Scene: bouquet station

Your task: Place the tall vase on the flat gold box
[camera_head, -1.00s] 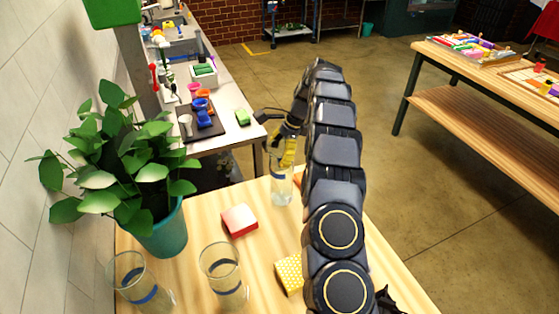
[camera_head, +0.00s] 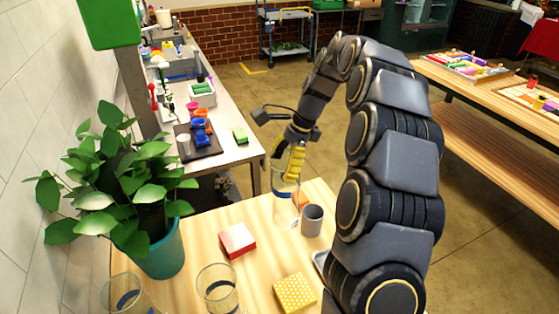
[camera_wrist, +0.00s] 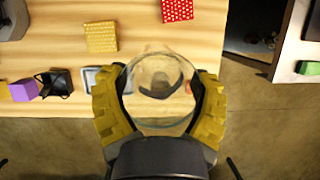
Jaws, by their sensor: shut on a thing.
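My gripper (camera_head: 292,172) is shut on a tall clear glass vase (camera_head: 286,208) with a blue band near the top. The vase looks upright at the back of the wooden table. I cannot tell whether its base touches the tabletop. In the wrist view the round vase (camera_wrist: 160,90) sits between the yellow fingers of my gripper (camera_wrist: 160,105). The flat gold box (camera_head: 295,292) has white dots and lies on the table in front of the vase. It also shows at the upper left of the wrist view (camera_wrist: 101,37); its top is bare.
A grey cup (camera_head: 312,220) stands close right of the vase. A red box (camera_head: 237,240) lies left of it. Two wider glass vases (camera_head: 218,289) (camera_head: 125,294) and a potted plant (camera_head: 157,247) stand at left. A purple block (camera_wrist: 23,90) lies near the table edge.

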